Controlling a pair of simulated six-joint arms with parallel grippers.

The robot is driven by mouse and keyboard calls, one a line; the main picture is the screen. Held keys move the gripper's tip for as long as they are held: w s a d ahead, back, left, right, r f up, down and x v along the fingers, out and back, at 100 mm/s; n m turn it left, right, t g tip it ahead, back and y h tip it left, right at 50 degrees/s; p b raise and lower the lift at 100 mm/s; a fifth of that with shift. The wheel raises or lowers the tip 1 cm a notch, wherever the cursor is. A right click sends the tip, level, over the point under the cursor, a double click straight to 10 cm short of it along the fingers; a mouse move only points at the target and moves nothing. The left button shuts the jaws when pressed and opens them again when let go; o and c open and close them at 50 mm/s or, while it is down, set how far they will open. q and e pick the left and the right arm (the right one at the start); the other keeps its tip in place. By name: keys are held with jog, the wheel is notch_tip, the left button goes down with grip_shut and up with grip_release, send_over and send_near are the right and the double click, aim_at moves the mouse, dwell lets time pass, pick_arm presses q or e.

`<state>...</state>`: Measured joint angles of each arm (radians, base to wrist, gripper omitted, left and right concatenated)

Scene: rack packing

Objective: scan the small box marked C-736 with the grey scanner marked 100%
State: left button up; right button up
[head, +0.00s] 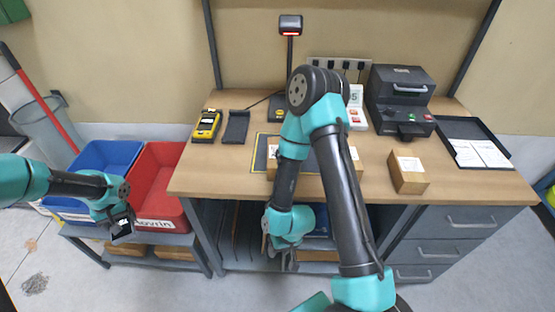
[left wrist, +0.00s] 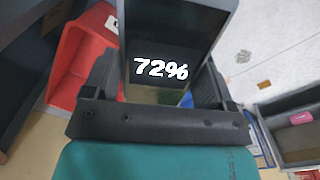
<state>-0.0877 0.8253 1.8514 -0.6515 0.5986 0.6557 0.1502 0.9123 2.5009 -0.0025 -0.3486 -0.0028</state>
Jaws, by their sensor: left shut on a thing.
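My left gripper (head: 122,230) is shut on a dark grey device (left wrist: 170,30), at the red bin's near left corner. Its screen reads 72% in the left wrist view; in the head view the device (head: 123,223) is small. I see no device marked 100%. A yellow scanner (head: 206,126) lies at the bench's left, beside a black cradle-like piece (head: 236,127). A small cardboard box (head: 408,172) stands at the bench's right front; its marking is unreadable. Another cardboard box (head: 356,161) is partly hidden behind my right arm. My right gripper (head: 279,255) hangs before the bench; its opening is unclear.
A blue bin (head: 106,148) and a red bin (head: 160,222) stand on a low shelf left of the bench (head: 225,170). A stand with a red light (head: 290,25), a dark machine (head: 402,95) and a black tray (head: 500,135) with papers occupy the bench.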

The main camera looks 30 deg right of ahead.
dwell(0.4)
pick_arm(q)
jog(key=s+a+r+n, duration=0.1)
jog(key=a+r, duration=0.4)
jog(key=r, duration=0.5)
jog(key=s+a+r+n, duration=0.2)
jog(key=a+r, duration=0.3)
jog(key=r, duration=0.5)
jog(key=s+a+r+n, duration=0.2)
jog(key=a+r, duration=0.3)
jog(key=r, duration=0.6)
jog(key=shift+n, duration=0.6)
jog(key=shift+w+d+f, duration=0.1)
